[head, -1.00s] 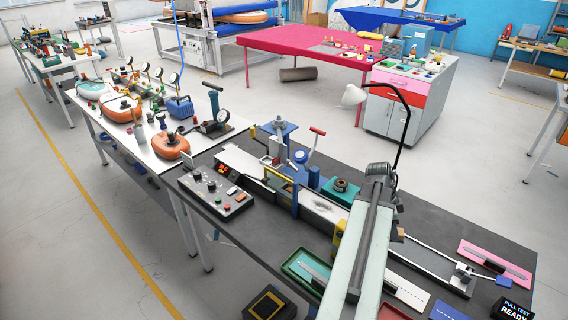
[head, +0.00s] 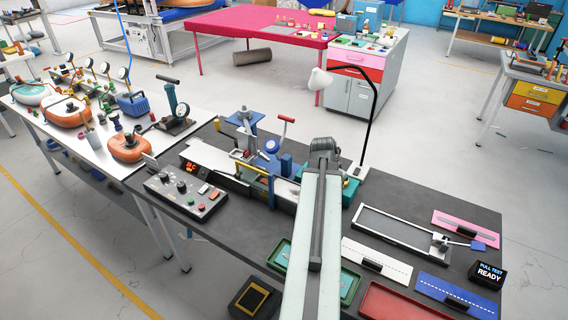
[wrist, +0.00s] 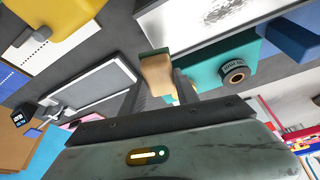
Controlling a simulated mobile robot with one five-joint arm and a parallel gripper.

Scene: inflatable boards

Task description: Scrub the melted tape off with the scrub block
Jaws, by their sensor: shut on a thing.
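In the wrist view my gripper (wrist: 165,88) is shut on a tan block (wrist: 156,74), which I take to be the scrub block. A white plate (wrist: 185,22) lies above it in the picture, with a dark, speckled smudge (wrist: 236,8) cut by the top edge. This looks like the melted tape. The block appears near the plate's lower left corner, apart from the smudge. I cannot tell whether it touches anything.
A teal base with a black roll (wrist: 234,72) sits close to the right of my gripper. A blue part (wrist: 295,35) is beyond it. On the bench are a blue clamp press (head: 268,150), lamp (head: 320,80), control box (head: 186,194), green tray (head: 349,287) and red tray (head: 395,303).

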